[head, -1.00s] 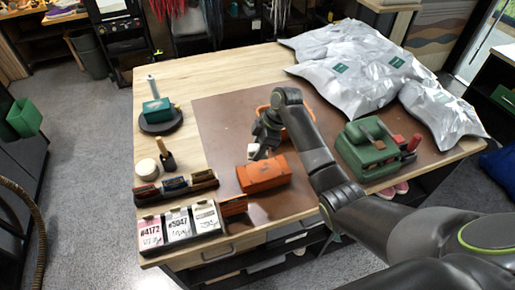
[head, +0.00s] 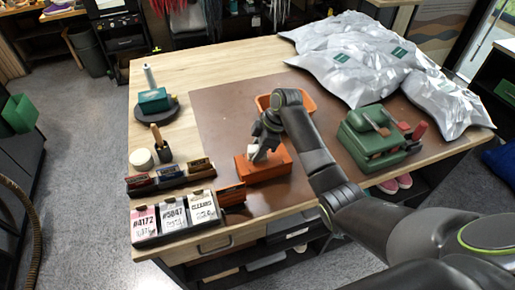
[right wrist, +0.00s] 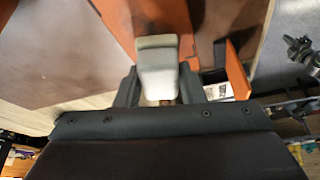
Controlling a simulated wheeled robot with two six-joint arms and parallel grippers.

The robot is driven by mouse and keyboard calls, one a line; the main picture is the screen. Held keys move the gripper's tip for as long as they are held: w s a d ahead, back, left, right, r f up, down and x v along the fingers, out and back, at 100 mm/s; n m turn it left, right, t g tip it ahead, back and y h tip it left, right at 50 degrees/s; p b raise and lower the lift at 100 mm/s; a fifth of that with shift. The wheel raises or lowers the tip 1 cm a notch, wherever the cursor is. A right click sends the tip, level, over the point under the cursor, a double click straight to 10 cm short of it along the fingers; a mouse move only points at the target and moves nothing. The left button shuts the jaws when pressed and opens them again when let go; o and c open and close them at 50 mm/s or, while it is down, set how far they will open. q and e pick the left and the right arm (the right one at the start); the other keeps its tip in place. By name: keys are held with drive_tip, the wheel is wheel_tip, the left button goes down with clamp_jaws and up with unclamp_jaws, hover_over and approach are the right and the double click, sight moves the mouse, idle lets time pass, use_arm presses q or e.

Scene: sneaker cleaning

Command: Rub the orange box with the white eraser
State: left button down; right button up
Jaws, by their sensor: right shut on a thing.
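The orange box (head: 277,172) lies on the brown mat near the table's front edge. My right gripper (head: 259,150) is shut on the white eraser (head: 254,150), with its fingers pointing down over the box's back left part. In the head view the eraser overlaps the box top; whether it touches is hard to tell. In the right wrist view the eraser (right wrist: 157,68) sits between the fingers, its pale end reaching over the orange box (right wrist: 163,15). The fingers hide part of the eraser. My left gripper does not show.
An orange tray (head: 302,102) stands behind my right arm. A green machine (head: 365,140) stands to the right, silvery bags (head: 345,60) behind. A brush rack (head: 168,180) and labelled cards (head: 173,217) are at the left front. The brown mat's left part (head: 222,115) is clear.

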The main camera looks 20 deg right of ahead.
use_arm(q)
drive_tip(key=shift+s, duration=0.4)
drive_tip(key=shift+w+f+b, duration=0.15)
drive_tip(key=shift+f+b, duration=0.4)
use_arm(e)
drive_tip(key=shift+f, duration=1.1)
